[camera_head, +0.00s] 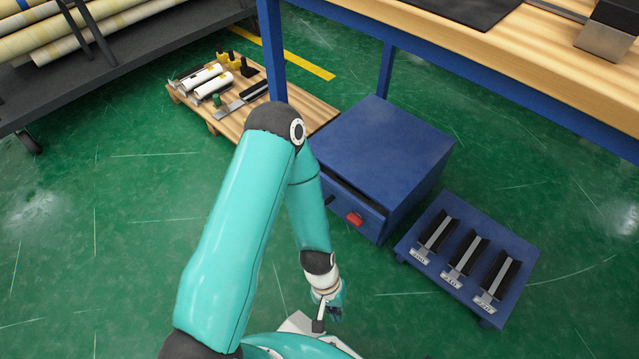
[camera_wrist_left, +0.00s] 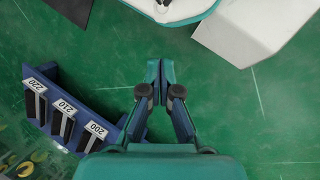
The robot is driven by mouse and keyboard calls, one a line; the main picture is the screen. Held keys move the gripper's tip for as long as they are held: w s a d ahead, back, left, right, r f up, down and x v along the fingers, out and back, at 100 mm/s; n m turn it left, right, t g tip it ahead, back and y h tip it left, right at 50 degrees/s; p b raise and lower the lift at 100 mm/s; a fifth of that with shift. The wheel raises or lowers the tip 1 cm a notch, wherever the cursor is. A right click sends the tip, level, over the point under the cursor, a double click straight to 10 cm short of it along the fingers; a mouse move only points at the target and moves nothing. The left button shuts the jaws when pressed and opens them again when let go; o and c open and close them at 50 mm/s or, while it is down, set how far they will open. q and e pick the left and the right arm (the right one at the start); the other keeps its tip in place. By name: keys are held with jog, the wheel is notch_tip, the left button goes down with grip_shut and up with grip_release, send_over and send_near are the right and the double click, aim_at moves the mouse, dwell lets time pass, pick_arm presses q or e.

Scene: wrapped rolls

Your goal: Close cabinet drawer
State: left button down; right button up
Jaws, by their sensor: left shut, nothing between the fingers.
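The blue cabinet (camera_head: 385,145) stands on the green floor under the workbench edge. My left gripper (camera_head: 334,312) is low in front of the cabinet, apart from the drawer. In the left wrist view, the left gripper's fingers (camera_wrist_left: 160,70) are together with nothing between them, over bare floor. My right gripper is not in view.
A low blue rack (camera_head: 468,255) with labelled black holders stands right of the cabinet. A wooden pallet (camera_head: 315,116) with white rolls lies behind left. A workbench (camera_head: 480,55) overhangs at the back, and a shelf with wrapped rolls (camera_head: 60,30) is at left.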

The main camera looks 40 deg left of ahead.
pick_arm(q)
jog(key=w+a+r+n+t+h+p, duration=0.1)
jog(key=w+n+t+h+p, duration=0.2)
jog(key=w+n, duration=0.55)
jog(key=w+a+n+t+h+p, duration=0.1)
jog(key=w+a+n+t+h, duration=0.1)
jog(key=w+n+t+h, duration=0.4)
jog(key=w+a+r+n+t+y+p, duration=0.1)
jog(key=w+a+n+t+y, duration=0.1)
jog(key=w+a+n+t, duration=0.4)
jog(key=w+a+r+n+t+y+p, duration=0.15)
jog(key=a+n, duration=0.25)
jog(key=a, duration=0.5)
jog(key=s+a+f+n+t+y+p, duration=0.1)
jog(key=s+a+f+n+y, duration=0.1)
jog(key=s+a+n+y, duration=0.3)
jog(key=s+a+f+n+t+y+p, duration=0.1)
jog(key=a+f+t+y, duration=0.15)
jog(key=a, duration=0.45)
jog(key=shift+g, duration=0.5)
jog(key=w+b, duration=0.1)
jog(key=w, duration=0.3)
jog(key=w+b, duration=0.1)
jog(key=w, duration=0.3)
jog(key=w+d+b, duration=0.1)
jog(key=w, duration=0.3)
jog(key=shift+w, duration=0.1)
jog(key=shift+w+r+y, duration=0.1)
jog(key=shift+w+y, duration=0.2)
jog(key=shift+w, duration=0.15)
